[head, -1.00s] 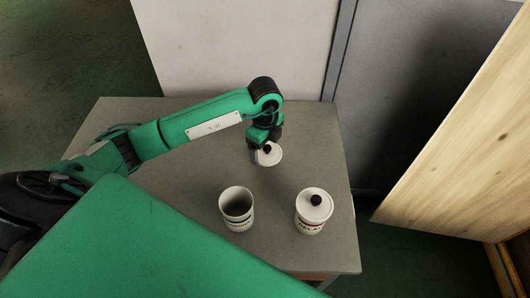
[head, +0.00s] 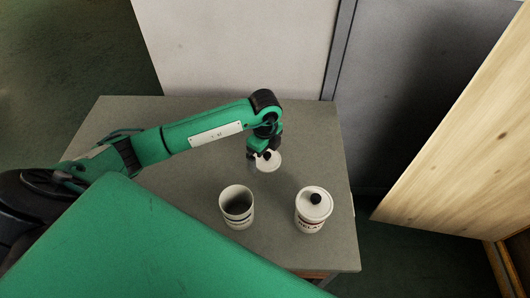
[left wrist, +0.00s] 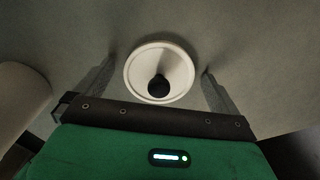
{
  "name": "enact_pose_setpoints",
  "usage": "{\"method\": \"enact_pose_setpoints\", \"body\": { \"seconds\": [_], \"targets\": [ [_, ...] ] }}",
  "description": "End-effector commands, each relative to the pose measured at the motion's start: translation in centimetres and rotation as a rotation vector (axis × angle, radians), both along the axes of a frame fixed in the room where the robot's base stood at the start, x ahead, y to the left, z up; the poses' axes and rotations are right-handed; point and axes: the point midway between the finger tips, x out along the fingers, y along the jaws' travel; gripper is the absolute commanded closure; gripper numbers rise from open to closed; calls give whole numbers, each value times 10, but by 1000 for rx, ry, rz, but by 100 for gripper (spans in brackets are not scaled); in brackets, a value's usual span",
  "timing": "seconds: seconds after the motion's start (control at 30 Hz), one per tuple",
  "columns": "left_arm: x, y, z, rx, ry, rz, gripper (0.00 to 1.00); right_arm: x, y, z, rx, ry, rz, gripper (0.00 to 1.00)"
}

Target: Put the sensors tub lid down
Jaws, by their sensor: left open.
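A white round lid (head: 267,163) with a black knob looks to be lying flat on the grey table, behind the tubs. It also shows in the left wrist view (left wrist: 160,60), knob toward me. My left gripper (head: 262,152) is open just above it, its fingers (left wrist: 158,75) apart on either side with clear gaps to the knob. An open white tub (head: 236,205) without a lid stands nearer, its label too small to read. My right gripper is not in view.
A second white tub (head: 312,212) stands to the right with its own black-knobbed lid on. The grey table (head: 180,190) is bare to the left and right of the lid. A wooden panel (head: 465,130) stands beyond the table's right edge.

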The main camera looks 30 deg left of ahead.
Motion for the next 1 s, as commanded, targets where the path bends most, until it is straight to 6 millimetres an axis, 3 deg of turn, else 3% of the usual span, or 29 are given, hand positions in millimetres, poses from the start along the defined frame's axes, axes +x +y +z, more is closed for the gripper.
{"method": "enact_pose_setpoints", "body": {
  "seconds": [0.23, 0.6, 0.8, 1.0],
  "targets": [
    [1, 0, 33, 0, -5, -1, 0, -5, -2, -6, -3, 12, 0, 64],
    [1, 0, 106, -1, -4, 0, 0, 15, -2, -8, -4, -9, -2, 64],
    [0, 0, 122, 0, -1, 0, 0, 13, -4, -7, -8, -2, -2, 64],
    [0, 0, 123, 0, 0, 1, 0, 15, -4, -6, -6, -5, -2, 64]
  ]
}}
